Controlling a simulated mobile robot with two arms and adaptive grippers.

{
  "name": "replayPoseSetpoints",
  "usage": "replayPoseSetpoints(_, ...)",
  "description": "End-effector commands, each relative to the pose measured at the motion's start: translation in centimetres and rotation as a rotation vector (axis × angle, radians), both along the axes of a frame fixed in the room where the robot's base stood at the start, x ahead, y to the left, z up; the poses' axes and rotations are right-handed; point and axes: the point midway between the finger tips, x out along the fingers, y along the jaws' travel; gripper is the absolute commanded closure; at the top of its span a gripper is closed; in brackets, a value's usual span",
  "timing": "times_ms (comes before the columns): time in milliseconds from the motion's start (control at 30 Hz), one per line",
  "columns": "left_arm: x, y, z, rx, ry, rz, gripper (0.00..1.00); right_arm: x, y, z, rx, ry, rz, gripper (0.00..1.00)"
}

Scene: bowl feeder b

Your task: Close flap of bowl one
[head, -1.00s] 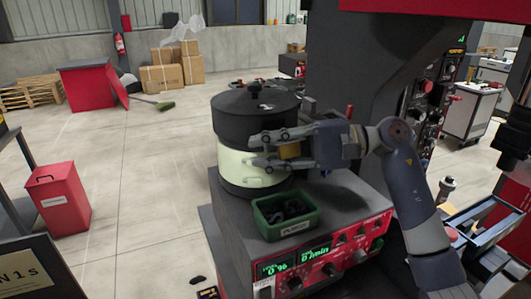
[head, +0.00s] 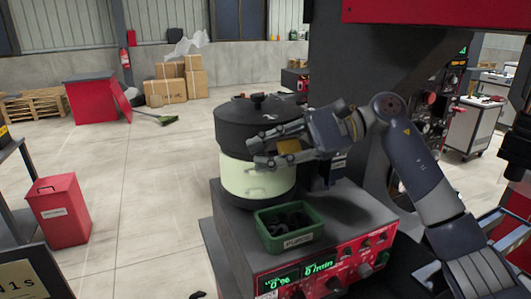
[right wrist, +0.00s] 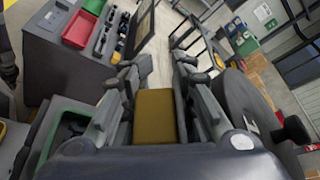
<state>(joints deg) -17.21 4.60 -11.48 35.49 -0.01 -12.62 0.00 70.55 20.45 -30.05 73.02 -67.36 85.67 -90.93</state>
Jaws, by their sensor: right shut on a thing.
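The bowl (head: 240,180) is a round drum with a cream band and a black upper part, standing on a grey control box. Its round black lid (head: 240,109), with a knob on top, lies flat over it. I cannot make out a separate flap for certain. My right gripper (head: 254,151) is at the bowl's front right side, with its fingers pointing left across it. A mustard block (head: 288,146) sits between its fingers, and this block also shows in the right wrist view (right wrist: 157,115). Whether the fingertips touch the bowl cannot be told. My left gripper is out of view.
A green bin (head: 290,239) of dark parts stands on the control box (head: 232,228) in front of the bowl. A dark machine column (head: 345,60) rises behind the gripper. A red bin (head: 58,212) stands at the left. The floor between is clear.

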Motion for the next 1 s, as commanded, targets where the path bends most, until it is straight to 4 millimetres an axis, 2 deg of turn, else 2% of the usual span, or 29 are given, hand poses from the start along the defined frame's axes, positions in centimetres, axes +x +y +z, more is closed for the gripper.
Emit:
replayPoseSetpoints(33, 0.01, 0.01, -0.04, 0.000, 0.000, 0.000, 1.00, -0.05, -0.08, -0.88, -0.021, 0.018, 0.005, 1.00)
replayPoseSetpoints(467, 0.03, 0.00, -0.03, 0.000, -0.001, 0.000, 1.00, -0.06, -0.03, -0.97, -0.024, 0.028, 0.006, 1.00)
replayPoseSetpoints(500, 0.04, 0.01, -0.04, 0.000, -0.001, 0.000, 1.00, -0.06, -0.03, -0.97, -0.024, 0.028, 0.006, 0.69)
replayPoseSetpoints(567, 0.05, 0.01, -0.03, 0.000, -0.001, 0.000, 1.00, -0.07, -0.04, -0.93, -0.024, 0.027, 0.006, 0.56)
replayPoseSetpoints(867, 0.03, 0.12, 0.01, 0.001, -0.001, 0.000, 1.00, -0.07, -0.02, -0.43, -0.016, 0.020, 0.006, 0.55)
replayPoseSetpoints(1000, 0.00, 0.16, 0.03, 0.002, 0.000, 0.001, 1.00, 0.07, -0.80, -0.15, -0.016, 0.019, 0.004, 0.55)
